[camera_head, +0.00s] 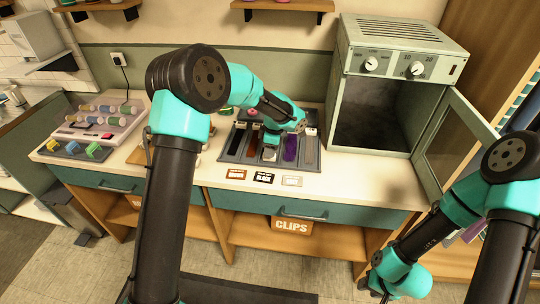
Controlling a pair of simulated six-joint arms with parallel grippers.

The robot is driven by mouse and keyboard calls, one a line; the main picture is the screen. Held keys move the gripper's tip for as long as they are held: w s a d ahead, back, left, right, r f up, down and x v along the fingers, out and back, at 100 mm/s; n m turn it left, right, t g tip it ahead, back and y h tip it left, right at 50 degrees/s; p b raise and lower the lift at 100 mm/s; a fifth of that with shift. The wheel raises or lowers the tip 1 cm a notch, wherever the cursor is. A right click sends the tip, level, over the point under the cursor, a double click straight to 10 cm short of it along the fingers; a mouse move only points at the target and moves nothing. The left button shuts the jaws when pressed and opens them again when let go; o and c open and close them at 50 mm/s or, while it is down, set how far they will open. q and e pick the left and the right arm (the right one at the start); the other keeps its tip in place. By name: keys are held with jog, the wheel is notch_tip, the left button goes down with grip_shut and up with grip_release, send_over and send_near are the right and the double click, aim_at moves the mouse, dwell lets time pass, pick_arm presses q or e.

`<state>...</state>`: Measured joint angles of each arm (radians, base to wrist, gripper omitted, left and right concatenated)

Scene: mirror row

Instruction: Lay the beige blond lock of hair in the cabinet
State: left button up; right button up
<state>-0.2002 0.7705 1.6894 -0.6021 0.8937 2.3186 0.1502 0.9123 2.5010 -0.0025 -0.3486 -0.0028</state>
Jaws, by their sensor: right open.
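The cabinet (400,32) is a pale green box with two knobs, standing at the back right of the counter. Its door (458,143) is swung open to the right, and its dark inside looks empty. A grey tray (228,153) holds several locks side by side, among them a brown lock (252,146) and a purple lock (291,148). I cannot make out the beige blond lock for sure. My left gripper (300,125) is over the back of the tray; its jaws are too small to read. My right gripper (380,292) is open, low at the bottom right, in front of the counter.
Three small cards lie before the tray: a brown card (236,174), a black card (263,178) and a pale card (291,181). A roller set (100,122) stands at the left. The counter (360,184) before the cabinet is clear.

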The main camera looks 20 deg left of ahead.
pick_arm(q)
jog(key=shift+a+f, duration=0.15)
jog(key=shift+f, duration=1.3)
jog(key=shift+c, duration=0.2)
grip_shut()
jog(key=shift+r, duration=0.1)
jog(key=shift+r, duration=0.45)
notch_tip(320, 180, up, 3)
jog(key=shift+f, duration=0.1)
jog(key=s+d+r, duration=0.1)
jog(key=s+d, duration=0.3)
jog(key=s, duration=1.1)
jog(key=shift+s+d, duration=0.15)
jog(key=shift+d, duration=0.05)
